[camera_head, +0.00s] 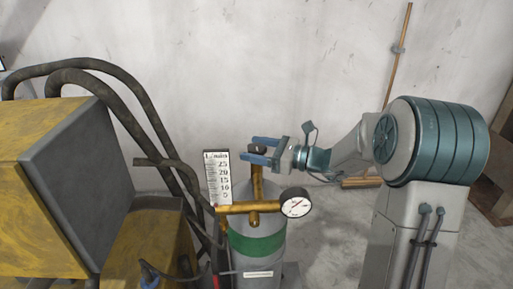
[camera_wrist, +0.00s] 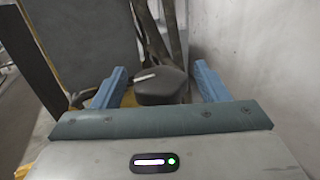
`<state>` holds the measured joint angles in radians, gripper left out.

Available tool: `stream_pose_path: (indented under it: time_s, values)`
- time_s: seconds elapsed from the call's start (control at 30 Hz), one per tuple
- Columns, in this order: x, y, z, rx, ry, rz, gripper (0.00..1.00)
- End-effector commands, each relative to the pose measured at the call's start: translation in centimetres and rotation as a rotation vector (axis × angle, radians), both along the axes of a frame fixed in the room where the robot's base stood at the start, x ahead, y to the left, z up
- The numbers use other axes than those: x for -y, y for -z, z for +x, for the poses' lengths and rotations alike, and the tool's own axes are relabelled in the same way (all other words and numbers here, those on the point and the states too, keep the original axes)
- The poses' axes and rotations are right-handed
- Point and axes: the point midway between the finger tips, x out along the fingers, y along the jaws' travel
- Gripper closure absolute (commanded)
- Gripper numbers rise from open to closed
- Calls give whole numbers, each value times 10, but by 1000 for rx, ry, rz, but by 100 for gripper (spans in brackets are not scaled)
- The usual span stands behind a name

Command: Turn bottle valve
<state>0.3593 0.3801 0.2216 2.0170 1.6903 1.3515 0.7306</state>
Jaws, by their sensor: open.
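A grey gas bottle (camera_head: 252,272) with a green band stands upright low in the middle of the head view. On it sits a brass valve body (camera_head: 257,190) with a dark valve knob (camera_head: 258,149) on top. My gripper (camera_head: 258,150) is open at the height of the knob, reaching in from the right. In the wrist view the dark knob (camera_wrist: 161,86) lies between the two blue fingers of my gripper (camera_wrist: 160,82), with a gap to the right finger. I cannot tell whether the left finger touches it.
A round pressure gauge (camera_head: 297,203) sticks out to the right of the valve. A flow scale (camera_head: 218,177) stands at its left. Thick dark hoses (camera_head: 150,115) run from a yellow and grey machine (camera_head: 75,165) at the left. A pale wall (camera_head: 250,60) is behind.

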Motion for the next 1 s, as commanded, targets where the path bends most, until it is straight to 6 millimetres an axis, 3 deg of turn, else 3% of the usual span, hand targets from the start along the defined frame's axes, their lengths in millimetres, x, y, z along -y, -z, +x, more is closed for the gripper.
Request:
stream_pose_path:
  time_s: [0.27, 0.43, 0.47, 0.77, 1.0]
  values:
    - [-2, 0, 1, 0, 0, 0, 32]
    - [-2, 0, 1, 0, 0, 0, 74]
    - [-2, 0, 1, 1, 0, 0, 76]
    - [-1, -1, 1, 0, -27, 1, 76]
    - [-1, -3, 2, -1, -148, 1, 76]
